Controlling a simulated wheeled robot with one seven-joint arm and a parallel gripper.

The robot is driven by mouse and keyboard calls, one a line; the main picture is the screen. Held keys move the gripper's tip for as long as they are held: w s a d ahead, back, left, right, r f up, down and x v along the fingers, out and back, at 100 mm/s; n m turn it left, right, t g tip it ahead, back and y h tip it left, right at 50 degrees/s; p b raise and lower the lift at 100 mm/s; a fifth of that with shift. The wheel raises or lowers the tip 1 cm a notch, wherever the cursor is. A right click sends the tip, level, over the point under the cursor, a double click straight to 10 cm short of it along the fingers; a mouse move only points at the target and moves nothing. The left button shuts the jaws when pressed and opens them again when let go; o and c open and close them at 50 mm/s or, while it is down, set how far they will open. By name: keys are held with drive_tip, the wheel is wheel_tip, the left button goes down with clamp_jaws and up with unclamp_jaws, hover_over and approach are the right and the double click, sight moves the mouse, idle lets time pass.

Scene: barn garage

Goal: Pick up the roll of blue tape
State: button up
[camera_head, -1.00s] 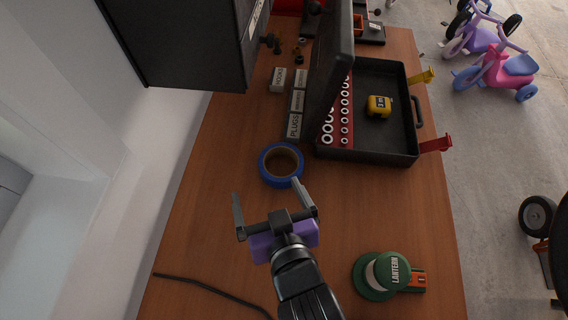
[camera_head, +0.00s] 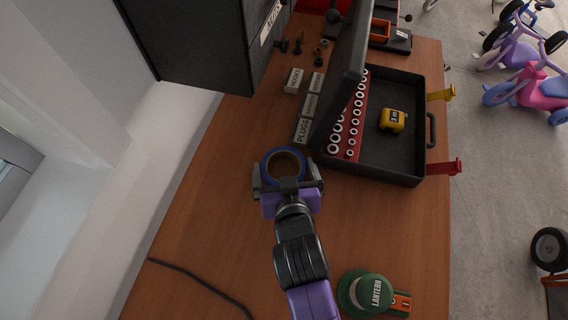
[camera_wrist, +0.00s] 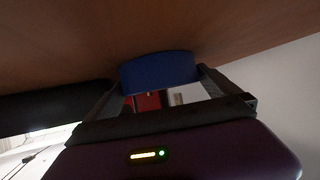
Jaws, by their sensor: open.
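The roll of blue tape (camera_head: 270,160) lies flat on the wooden workbench, left of the open toolbox. My gripper (camera_head: 287,180) is open at the roll's near side, with one finger at its left and one at its right. In the wrist view the blue roll (camera_wrist: 158,70) sits between the tips of my open gripper (camera_wrist: 158,84). I cannot tell whether the fingers touch it. The near edge of the roll is partly hidden by my gripper in the head view.
An open black toolbox (camera_head: 405,172) with a yellow tape measure (camera_head: 392,120) stands at the right. Small labelled boxes (camera_head: 303,130) sit beyond the roll. A black cabinet (camera_head: 190,45) stands far left.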

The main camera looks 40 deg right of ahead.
drive_tip(key=shift+w+d+f, duration=0.25)
drive_tip(key=shift+w, duration=0.15)
drive_tip(key=c, duration=1.3)
